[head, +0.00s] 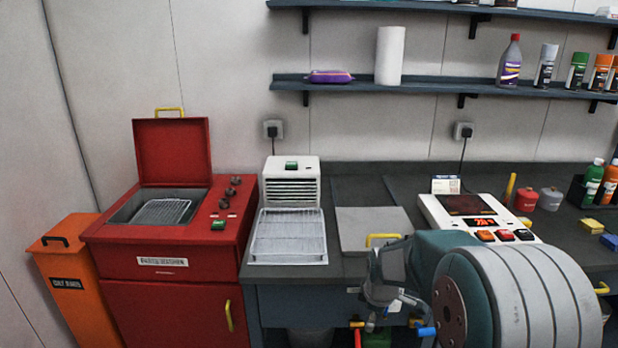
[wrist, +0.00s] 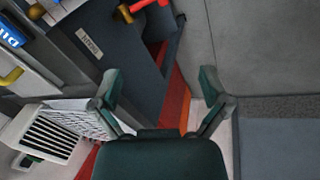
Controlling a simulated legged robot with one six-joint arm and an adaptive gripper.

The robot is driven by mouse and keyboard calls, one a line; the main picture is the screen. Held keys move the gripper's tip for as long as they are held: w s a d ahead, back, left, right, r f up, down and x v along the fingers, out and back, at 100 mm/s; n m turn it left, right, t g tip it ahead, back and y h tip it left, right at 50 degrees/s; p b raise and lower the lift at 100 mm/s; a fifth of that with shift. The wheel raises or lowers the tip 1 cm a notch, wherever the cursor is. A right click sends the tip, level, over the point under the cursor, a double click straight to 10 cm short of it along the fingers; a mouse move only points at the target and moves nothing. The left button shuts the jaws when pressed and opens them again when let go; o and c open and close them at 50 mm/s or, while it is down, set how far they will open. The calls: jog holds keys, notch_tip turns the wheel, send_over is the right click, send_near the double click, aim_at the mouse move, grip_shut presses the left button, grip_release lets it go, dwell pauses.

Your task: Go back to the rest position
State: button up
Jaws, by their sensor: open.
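My gripper (head: 391,278) is in the lower right of the head view, in front of the bench's front edge. Part of my arm stands to its right and covers some of the bench. In the wrist view my gripper (wrist: 160,100) has its two fingers spread wide apart. Nothing is held between them. Behind the fingers are the dark bench front and a strip of red and orange. I cannot tell the exact gap between my gripper and the bench.
A red parts washer (head: 165,256) with its lid up and an orange bin (head: 62,262) stand at the left. The bench bears a white unit with a wire rack (head: 288,240), a grey plate with a yellow handle (head: 362,222) and a white device with a display (head: 470,208). Shelves (head: 430,89) hang above.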

jog(key=s+r+m, duration=0.3)
jog(key=s+r, duration=0.3)
jog(key=r, duration=0.2)
jog(key=s+r+m+t, duration=0.1)
jog(key=s+r+m, duration=0.3)
jog(key=s, duration=0.7)
jog(key=s+r+m+t, duration=0.1)
jog(key=s+r+m, duration=0.3)
jog(key=s, duration=0.7)
jog(key=m, duration=0.2)
jog(key=shift+r+m+t, duration=0.3)
jog(key=shift+r+m, duration=0.05)
jog(key=shift+m, duration=0.05)
